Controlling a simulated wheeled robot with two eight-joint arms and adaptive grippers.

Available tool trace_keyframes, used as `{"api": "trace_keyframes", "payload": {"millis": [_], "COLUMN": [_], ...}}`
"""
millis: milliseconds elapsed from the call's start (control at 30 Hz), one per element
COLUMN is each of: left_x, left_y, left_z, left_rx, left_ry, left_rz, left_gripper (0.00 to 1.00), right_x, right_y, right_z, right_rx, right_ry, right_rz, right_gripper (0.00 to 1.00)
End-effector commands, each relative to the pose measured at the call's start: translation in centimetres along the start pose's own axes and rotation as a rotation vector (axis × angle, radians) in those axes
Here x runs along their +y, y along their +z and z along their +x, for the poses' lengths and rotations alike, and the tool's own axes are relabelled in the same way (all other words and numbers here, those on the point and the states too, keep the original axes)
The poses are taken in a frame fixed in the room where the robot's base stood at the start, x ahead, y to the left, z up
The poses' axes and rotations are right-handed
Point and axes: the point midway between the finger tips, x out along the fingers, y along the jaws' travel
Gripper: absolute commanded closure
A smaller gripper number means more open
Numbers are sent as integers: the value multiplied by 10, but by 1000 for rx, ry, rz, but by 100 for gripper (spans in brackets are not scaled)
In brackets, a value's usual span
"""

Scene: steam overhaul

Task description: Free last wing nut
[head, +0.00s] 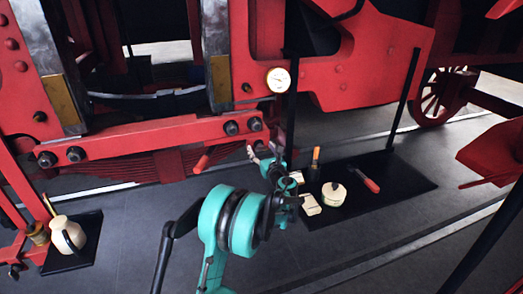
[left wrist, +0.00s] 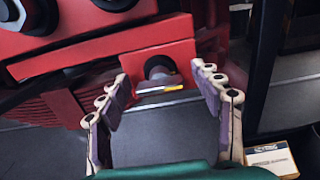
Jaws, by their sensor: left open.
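My left gripper (head: 267,150) is open, in front of the red locomotive frame (head: 140,138), near the end of its lower red beam. In the left wrist view its two fingers (left wrist: 165,85) stand wide apart with nothing gripped between them. Past the fingertips is a red block (left wrist: 135,67) with a dark round stud or nut (left wrist: 159,66) and a grey piece with a yellow strip (left wrist: 162,89) just below. I cannot tell whether a wing nut is among these. The right gripper is not in view.
A black mat (head: 403,184) on the floor holds a round tin (head: 333,194), a red-handled tool (head: 371,185) and small boxes (head: 309,203). A cream oil can (head: 66,234) stands at left. A gauge (head: 278,80) and dark posts (head: 404,100) are close by.

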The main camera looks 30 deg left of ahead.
Motion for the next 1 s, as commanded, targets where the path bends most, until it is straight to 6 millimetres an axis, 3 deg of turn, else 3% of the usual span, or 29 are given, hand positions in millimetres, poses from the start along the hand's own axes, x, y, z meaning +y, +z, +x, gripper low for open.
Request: {"api": "trace_keyframes", "payload": {"millis": [33,200,633,1000], "left_x": [0,0,0,0], "left_y": [0,0,0,-1], "left_z": [0,0,0,0], "left_rx": [0,0,0,1], "left_ry": [0,0,0,0], "left_rz": [0,0,-63,-346], "left_gripper": [43,86,87,87], "right_x": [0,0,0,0], "right_y": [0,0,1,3], "right_z": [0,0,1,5], "right_rx": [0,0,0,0], "right_ry": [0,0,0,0], "right_rz": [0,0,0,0], "right_gripper": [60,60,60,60]}}
